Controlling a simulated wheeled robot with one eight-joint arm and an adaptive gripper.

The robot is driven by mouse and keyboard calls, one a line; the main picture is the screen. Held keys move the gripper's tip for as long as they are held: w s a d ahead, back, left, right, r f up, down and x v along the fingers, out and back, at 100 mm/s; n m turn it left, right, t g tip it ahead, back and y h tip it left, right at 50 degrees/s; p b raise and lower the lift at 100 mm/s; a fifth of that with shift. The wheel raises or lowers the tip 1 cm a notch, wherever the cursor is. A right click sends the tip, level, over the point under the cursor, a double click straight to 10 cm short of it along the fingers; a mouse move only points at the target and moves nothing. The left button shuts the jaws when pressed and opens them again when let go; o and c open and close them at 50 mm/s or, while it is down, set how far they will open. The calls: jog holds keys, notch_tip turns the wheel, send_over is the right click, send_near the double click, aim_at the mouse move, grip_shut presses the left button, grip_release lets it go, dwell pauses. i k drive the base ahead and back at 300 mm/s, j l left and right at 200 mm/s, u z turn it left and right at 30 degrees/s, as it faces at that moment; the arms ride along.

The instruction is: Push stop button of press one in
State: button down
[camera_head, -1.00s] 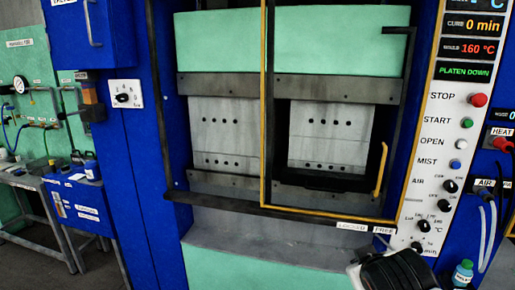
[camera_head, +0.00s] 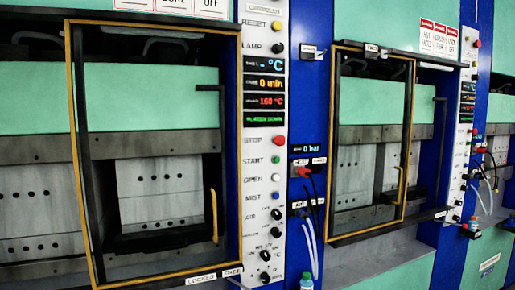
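The red stop button (camera_head: 278,140) sits at the right edge of the nearer press's white control panel (camera_head: 264,220), beside the label STOP. It looks like a round red knob; I cannot tell from this angle whether it is pushed in. A green start button (camera_head: 276,160) is just below it, followed by a white open button (camera_head: 275,178) and a blue mist button (camera_head: 275,197). No number marking press one is readable. My gripper is not in view, and nothing covers the stop button.
The yellow-framed guard door (camera_head: 73,150) of the nearer press stands left of the panel. Hoses (camera_head: 311,250) and a green-capped bottle (camera_head: 306,282) are at lower right of it. A second press with a yellow-framed door (camera_head: 333,150) and its own panel stands farther right.

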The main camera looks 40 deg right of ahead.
aim_at(279, 140)
jog(key=z, duration=1.25)
